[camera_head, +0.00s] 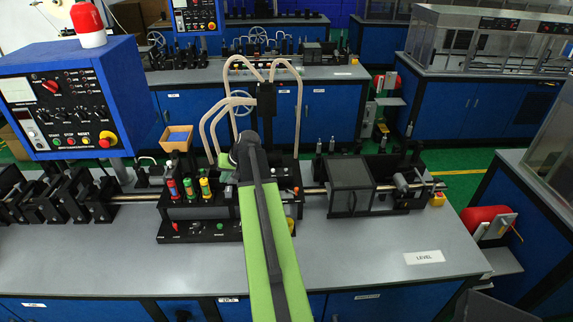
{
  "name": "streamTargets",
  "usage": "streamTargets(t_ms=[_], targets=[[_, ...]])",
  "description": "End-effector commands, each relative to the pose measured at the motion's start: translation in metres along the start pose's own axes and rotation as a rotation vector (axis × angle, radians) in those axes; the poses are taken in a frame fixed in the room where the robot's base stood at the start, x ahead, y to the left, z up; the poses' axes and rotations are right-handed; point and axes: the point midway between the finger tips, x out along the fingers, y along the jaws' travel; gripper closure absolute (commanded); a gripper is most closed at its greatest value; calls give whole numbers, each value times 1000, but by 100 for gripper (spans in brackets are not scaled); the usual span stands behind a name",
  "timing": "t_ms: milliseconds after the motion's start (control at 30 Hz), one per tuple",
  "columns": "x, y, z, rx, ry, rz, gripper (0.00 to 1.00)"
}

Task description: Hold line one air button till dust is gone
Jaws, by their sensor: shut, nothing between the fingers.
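My green and black arm reaches up from the bottom middle, and its dark end with my gripper (240,158) is over the bench machine (205,209). The fingers are largely hidden by the arm, and I cannot tell whether they touch anything. Left of the arm stand red, green and yellow-topped parts (189,188). Below them a low black panel (200,232) carries a small red button (176,226) and a green button (220,227). A yellow round part (290,224) shows right of the arm. I cannot tell which is the line one air button. No dust is discernible.
A blue control box (70,95) with a red emergency button (107,139) stands at left. Pale bent hoses (232,105) rise behind my arm. A dark boxed unit (350,187) sits right on the shaft. The bench front (370,260) is clear except for a LEVEL label (424,257).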

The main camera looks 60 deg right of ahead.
Motion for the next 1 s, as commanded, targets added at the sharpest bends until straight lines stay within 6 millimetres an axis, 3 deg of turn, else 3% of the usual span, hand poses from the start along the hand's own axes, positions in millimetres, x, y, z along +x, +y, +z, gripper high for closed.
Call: streamTargets(t_ms=[33, 200, 300, 400, 600, 1000], targets=[[-19, 30, -22, 45, 43, 1, 100], [-72, 122, -69, 168, 186, 0, 100], [-99, 166, -85, 221, 253, 4, 100], [-118, 196, -94, 258, 300, 8, 100], [-132, 218, -98, 283, 334, 11, 100], [-128, 219, -96, 282, 333, 12, 100]])
